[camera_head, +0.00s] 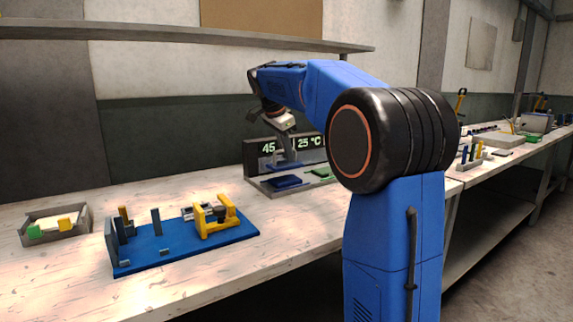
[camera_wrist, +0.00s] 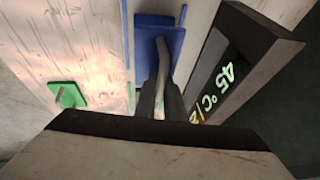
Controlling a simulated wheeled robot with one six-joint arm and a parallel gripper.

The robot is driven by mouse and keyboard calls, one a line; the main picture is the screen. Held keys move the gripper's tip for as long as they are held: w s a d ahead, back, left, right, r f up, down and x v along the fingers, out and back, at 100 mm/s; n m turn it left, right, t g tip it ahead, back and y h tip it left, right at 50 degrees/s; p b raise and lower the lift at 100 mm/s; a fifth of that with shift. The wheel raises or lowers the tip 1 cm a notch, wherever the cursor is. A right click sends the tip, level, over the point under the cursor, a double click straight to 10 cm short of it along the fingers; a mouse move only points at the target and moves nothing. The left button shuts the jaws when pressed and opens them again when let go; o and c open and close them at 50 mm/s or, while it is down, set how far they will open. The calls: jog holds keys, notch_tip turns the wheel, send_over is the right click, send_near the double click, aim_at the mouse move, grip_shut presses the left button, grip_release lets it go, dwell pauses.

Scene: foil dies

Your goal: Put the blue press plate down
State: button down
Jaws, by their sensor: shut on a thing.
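My gripper (camera_head: 288,150) is over the station with the displays at the back of the bench. In the wrist view my gripper (camera_wrist: 160,104) is shut on the upright grey handle of the blue press plate (camera_wrist: 147,52). In the head view the blue press plate (camera_head: 283,165) hangs below the fingers. A darker blue patch (camera_head: 287,182) lies on the station under it, and a blue edge (camera_wrist: 153,19) shows behind the plate in the wrist view. The plate seems a little above the patch; I cannot tell whether they touch.
The display panel (camera_head: 262,150) reads 45 and 25 °C and stands close behind the plate. A green plate (camera_head: 320,172) with a handle is on the station's right. A blue fixture board (camera_head: 180,245) with a yellow clamp (camera_head: 215,216) and a grey tray (camera_head: 55,226) are further left.

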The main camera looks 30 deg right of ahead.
aim_at(287, 163)
jog(key=shift+f, duration=1.95)
jog(key=c, duration=1.8)
grip_release()
jog(key=shift+f, duration=0.15)
jog(key=shift+c, duration=0.2)
jog(key=v, duration=1.2)
jog(key=shift+s, duration=0.15)
